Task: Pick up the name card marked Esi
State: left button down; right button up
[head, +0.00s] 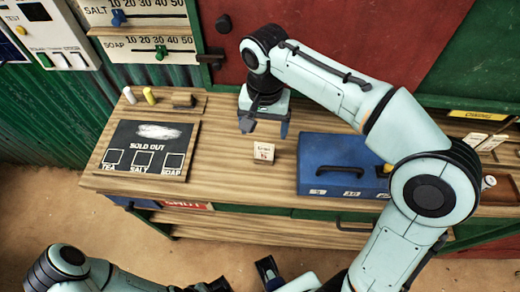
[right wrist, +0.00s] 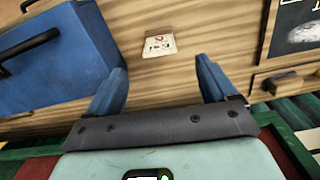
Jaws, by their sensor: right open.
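A small pale card (head: 264,151) stands on the wooden counter, left of the blue box. It also shows in the right wrist view (right wrist: 160,44), where its lettering is upside down and too small to read surely. My right gripper (head: 265,127) is open and empty, just behind and above the card in the head view. In the right wrist view the card is beyond the gap between the two blue fingers (right wrist: 161,68), not touching them. My left arm is at the bottom of the head view; parts of its gripper (head: 245,277) seem to show at the edge, its jaws unclear.
The blue box (head: 325,150) with a dark handle stands right of the card. A black sold-out board (head: 148,148) lies on the left, with chalks (head: 149,96) and a dark block (head: 183,101) behind it. More pale cards (head: 476,140) stand at far right.

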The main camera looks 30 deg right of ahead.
aim_at(265, 144)
jog(key=shift+w+d+f+b, duration=0.1)
jog(key=shift+f+b, duration=0.45)
jog(key=shift+f, duration=2.2)
jog(key=shift+d+f+b, duration=0.1)
jog(key=shift+f+b, duration=0.4)
jog(key=shift+f, duration=2.2)
jog(key=shift+c, duration=0.3)
jog(key=c, duration=1.1)
